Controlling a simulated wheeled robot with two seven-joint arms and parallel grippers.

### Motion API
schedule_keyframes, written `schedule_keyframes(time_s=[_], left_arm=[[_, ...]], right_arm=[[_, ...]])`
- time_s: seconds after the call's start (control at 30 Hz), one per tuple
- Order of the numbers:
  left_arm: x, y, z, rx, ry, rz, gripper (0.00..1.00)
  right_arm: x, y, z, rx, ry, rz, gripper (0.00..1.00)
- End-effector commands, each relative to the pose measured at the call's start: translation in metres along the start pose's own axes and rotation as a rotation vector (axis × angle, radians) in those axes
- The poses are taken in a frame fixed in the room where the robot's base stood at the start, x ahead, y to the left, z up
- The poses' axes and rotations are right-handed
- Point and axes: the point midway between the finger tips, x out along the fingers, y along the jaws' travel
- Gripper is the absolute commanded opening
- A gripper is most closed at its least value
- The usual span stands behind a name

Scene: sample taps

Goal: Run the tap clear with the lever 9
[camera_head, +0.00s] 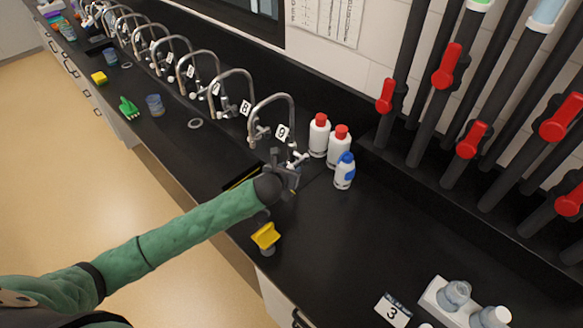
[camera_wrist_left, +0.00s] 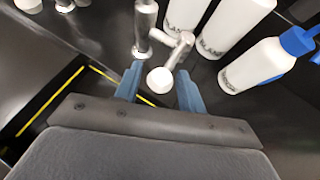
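The tap marked 9 (camera_head: 274,99) is a curved metal spout at the near end of a row of numbered taps. Its lever (camera_head: 298,159) is a small metal handle with a pale round knob. My left gripper (camera_head: 287,172) is at this lever. In the left wrist view the lever's knob (camera_wrist_left: 159,80) lies between the two blue fingertips of my left gripper (camera_wrist_left: 158,88), with gaps on both sides. The fingers are apart and do not visibly grip it. Whether water runs from the spout cannot be seen. My right gripper is not in view.
Two white bottles with red caps (camera_head: 319,135) and a white bottle with a blue cap (camera_head: 344,171) stand close right of the lever. A yellow object (camera_head: 265,236) stands at the counter's front edge. The black counter (camera_head: 350,240) is clear at the lower middle.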

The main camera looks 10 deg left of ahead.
Motion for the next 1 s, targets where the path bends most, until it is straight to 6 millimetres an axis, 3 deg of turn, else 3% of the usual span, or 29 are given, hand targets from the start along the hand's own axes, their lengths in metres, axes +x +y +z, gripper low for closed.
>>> schedule_keyframes(time_s=[0.43, 1.0], left_arm=[[0.001, -0.003, 0.0, 0.0, 0.0, 0.0, 0.4], [0.001, -0.044, 0.0, 0.0, 0.001, -0.001, 0.4]], right_arm=[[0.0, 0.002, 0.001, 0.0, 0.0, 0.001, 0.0], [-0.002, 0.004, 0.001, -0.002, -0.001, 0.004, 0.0]])
